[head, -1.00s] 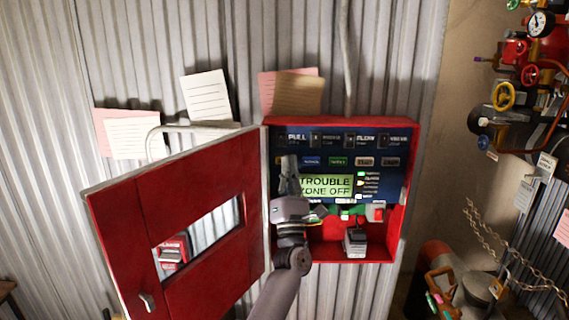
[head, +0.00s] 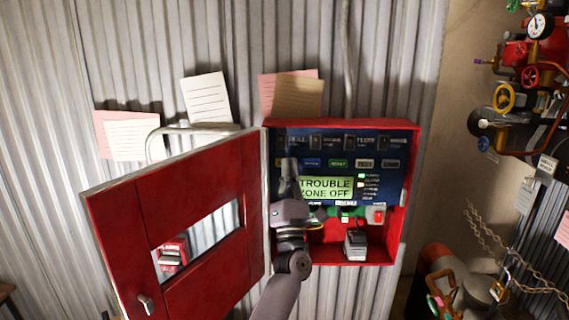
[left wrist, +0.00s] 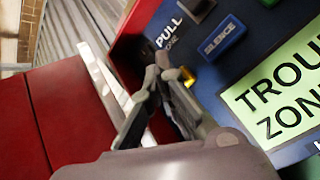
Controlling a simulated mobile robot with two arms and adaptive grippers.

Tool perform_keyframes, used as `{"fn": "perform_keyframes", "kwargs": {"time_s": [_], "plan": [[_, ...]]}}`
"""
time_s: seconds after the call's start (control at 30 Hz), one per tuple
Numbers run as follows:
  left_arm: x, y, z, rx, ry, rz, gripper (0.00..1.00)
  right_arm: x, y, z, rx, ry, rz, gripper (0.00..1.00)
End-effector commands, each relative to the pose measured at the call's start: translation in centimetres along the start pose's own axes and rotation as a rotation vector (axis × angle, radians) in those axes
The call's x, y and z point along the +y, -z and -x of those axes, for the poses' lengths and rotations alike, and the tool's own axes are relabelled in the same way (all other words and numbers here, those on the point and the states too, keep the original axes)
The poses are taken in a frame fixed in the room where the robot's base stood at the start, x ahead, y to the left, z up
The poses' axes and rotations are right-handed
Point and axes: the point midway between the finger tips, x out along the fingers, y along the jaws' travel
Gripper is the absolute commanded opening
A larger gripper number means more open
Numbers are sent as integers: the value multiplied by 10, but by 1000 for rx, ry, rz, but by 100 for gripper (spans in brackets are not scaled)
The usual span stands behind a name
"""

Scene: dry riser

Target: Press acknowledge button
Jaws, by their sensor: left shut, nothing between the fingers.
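The open red alarm box (head: 340,123) holds a blue control panel with a lit green display (head: 326,187) reading "TROUBLE ZONE OFF". A row of buttons sits above the display. In the left wrist view a small yellow button (left wrist: 188,77) shows behind my fingertips, left of the blue SILENCE button (left wrist: 223,38). Most of it is hidden and I cannot read a label, so I cannot confirm it is the acknowledge button. My left gripper (head: 288,163) is shut and empty in front of the panel's left side; it also shows in the left wrist view (left wrist: 158,68). I cannot tell whether it touches the button.
The red box door (head: 205,265) stands open to the left of my arm. A green RESET button (head: 338,163) and grey buttons lie to the right of SILENCE. A grey block (head: 355,244) sits in the box's bottom. Pipes and valves (head: 504,97) stand at the far right.

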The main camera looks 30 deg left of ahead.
Motion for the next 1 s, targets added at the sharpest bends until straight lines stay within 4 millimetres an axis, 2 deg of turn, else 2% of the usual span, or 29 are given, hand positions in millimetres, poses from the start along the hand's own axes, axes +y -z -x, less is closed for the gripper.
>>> {"fn": "perform_keyframes", "kwargs": {"time_s": [0.5,1.0], "plan": [[6,-6,8,0,0,0,0,0,0,4,0,0,0,40],[29,-28,38,0,0,1,0,0,1,16,0,0,0,40]]}}
